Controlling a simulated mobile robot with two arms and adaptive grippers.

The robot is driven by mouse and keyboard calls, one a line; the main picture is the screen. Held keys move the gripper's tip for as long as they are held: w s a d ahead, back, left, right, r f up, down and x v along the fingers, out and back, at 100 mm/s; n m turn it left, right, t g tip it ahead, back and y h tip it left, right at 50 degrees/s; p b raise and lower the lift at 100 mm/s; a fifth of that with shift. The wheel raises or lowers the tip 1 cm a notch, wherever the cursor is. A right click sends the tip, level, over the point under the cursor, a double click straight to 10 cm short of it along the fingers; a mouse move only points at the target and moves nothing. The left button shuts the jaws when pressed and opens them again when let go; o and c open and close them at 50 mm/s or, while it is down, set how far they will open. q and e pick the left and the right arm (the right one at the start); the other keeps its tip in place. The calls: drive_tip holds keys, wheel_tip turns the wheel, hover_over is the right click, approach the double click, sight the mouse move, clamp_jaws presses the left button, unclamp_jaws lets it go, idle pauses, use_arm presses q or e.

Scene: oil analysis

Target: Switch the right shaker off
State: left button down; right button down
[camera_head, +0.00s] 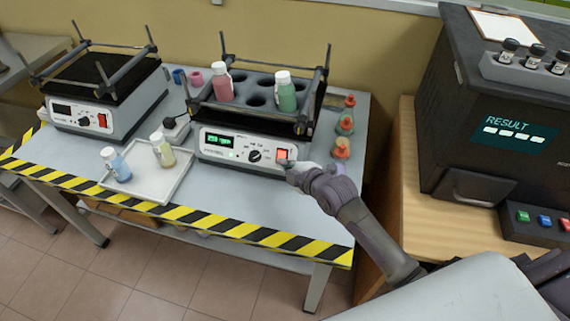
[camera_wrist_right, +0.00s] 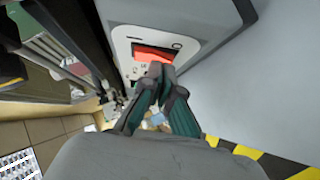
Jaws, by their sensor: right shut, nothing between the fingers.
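The right shaker (camera_head: 225,173) stands on the grey table, with a lit green display (camera_head: 220,141), a black knob (camera_head: 255,156) and a lit red-orange power switch (camera_head: 282,154) on its front. A pink-red bottle (camera_head: 222,84) and a green bottle (camera_head: 285,92) stand in its rack. My right gripper (camera_head: 292,170) is shut and empty at the switch. In the right wrist view the fingertips (camera_wrist_right: 158,75) are at the lower edge of the red switch (camera_wrist_right: 150,53); I cannot tell whether they touch it. My left gripper is not in view.
The left shaker (camera_head: 85,121) has a dark display. A white tray (camera_head: 150,188) holds a blue and a yellow bottle. Small orange-topped flasks (camera_head: 342,147) stand right of the right shaker. A black analyser (camera_head: 480,184) showing RESULT stands on a wooden table. Striped tape marks the front edge.

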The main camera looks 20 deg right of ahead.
drive_tip(key=shift+f, duration=0.1)
drive_tip(key=shift+d+t+b, duration=0.15)
drive_tip(key=shift+t+b, duration=0.15)
drive_tip(key=shift+w+r+p, duration=0.15)
drive_tip(key=shift+r+p, duration=0.6)
drive_tip(key=shift+p, duration=0.2)
